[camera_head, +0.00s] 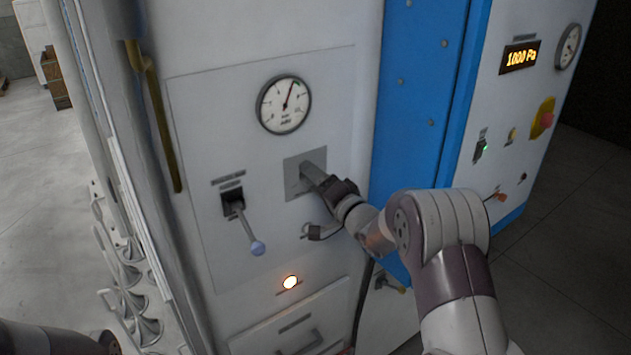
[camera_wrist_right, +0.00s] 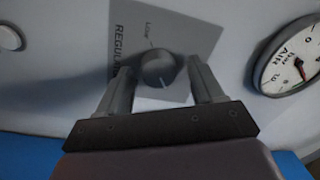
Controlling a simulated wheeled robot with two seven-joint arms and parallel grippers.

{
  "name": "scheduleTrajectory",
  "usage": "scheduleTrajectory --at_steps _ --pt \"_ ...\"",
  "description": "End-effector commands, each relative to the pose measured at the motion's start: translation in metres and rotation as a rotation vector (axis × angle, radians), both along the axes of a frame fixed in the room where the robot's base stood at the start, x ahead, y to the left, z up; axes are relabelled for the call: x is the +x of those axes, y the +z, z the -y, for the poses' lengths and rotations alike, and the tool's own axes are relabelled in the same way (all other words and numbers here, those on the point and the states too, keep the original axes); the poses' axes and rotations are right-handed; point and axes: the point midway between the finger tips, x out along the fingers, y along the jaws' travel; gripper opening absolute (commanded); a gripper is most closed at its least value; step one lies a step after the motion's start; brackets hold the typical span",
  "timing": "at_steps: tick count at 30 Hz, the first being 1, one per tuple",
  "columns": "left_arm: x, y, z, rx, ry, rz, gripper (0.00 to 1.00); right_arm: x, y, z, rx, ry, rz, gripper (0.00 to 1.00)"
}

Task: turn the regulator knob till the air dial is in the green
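The regulator knob (camera_wrist_right: 158,68) is a round grey knob with a light pointer mark on a grey square plate (camera_wrist_right: 184,32), in the wrist view. My right gripper (camera_wrist_right: 160,76) is open, one finger on each side of the knob, with a visible gap to it on both sides.
A lever with a blue ball (camera_head: 257,248) sticks out left of the plate, above a lit orange lamp (camera_head: 290,282). A blue panel (camera_head: 417,90) stands to the right, then a cabinet with a digital display (camera_head: 520,57). Metal horns (camera_head: 130,275) hang at the left.

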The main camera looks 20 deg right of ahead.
Motion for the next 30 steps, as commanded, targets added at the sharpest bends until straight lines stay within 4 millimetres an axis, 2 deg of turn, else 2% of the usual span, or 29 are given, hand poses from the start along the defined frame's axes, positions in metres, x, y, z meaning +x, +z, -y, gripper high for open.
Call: scheduleTrajectory --at_steps 5,8,11,15,21,25,30 --pt "0.0 -0.001 0.0 0.0 0.0 0.0 0.0 -0.001 -0.002 0.0 0.0 0.0 -0.002 0.67" --pt "0.0 -0.008 0.0 0.0 0.0 0.0 0.0 -0.01 -0.005 0.004 0.0 -0.001 -0.003 0.67" --pt "0.0 -0.02 0.0 0.0 0.0 0.0 0.0 -0.028 -0.009 0.011 -0.001 -0.003 -0.003 0.67" --pt "0.0 -0.037 0.0 0.0 0.0 0.0 0.0 -0.064 -0.011 0.026 -0.001 -0.004 0.0 0.67" --pt "0.0 -0.049 0.0 0.0 0.0 0.0 0.0 -0.105 -0.011 0.042 0.0 -0.004 -0.001 0.67" --pt "0.0 -0.051 0.0 0.0 0.0 0.0 0.0 -0.116 -0.01 0.045 0.0 0.0 -0.001 0.67" --pt "0.0 -0.05 0.0 0.0 0.0 0.0 0.0 -0.119 -0.009 0.046 0.0 0.001 -0.002 0.67"
